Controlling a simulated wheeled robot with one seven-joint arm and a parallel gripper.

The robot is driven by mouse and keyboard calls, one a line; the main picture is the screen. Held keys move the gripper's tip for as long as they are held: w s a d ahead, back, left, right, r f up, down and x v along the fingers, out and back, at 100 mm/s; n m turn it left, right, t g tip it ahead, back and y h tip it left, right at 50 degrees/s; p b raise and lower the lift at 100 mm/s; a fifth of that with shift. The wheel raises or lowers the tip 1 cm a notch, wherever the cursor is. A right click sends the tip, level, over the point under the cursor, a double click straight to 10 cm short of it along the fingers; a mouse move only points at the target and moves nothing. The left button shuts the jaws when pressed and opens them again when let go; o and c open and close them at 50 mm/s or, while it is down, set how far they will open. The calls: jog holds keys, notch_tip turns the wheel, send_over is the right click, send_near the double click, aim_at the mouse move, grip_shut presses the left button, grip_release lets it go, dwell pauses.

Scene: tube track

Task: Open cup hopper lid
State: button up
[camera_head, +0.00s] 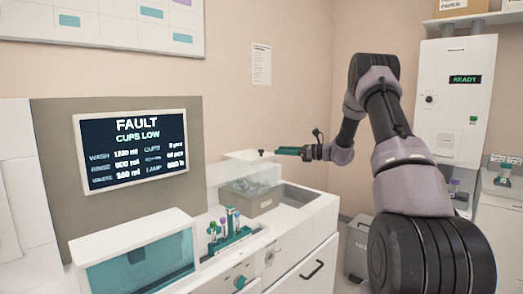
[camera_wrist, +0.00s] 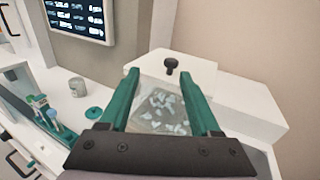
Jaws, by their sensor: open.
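The cup hopper (camera_head: 252,187) stands on the analyser's counter, with a pale lid (camera_head: 248,155) on top that looks shut. A small black knob (camera_head: 262,152) sticks up from the lid. In the wrist view the knob (camera_wrist: 171,65) lies between and just beyond my fingertips, apart from both. Small pale cups (camera_wrist: 165,110) show through a clear part below it. My gripper (camera_head: 279,150) is level with the knob, just to its right; its green fingers are spread and empty in the wrist view (camera_wrist: 167,74).
A screen (camera_head: 137,150) reads "FAULT, CUPS LOW". A tube rack (camera_head: 228,238) with several capped tubes stands left of the hopper. A teal-windowed cover (camera_head: 140,255) is at the front left. A grey bin (camera_head: 357,247) is on the floor, and a white "READY" cabinet (camera_head: 455,110) stands at right.

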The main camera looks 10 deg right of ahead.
jog(key=shift+m, duration=0.3)
jog(key=x, duration=0.3)
jog(key=w+x, duration=0.1)
jog(key=x, duration=0.3)
jog(key=w+d+x, duration=0.1)
jog(key=x, duration=0.2)
jog(key=shift+w+a+f, duration=0.1)
jog(key=shift+a+f, duration=0.15)
jog(key=shift+f, duration=0.05)
grip_shut()
dwell(0.8)
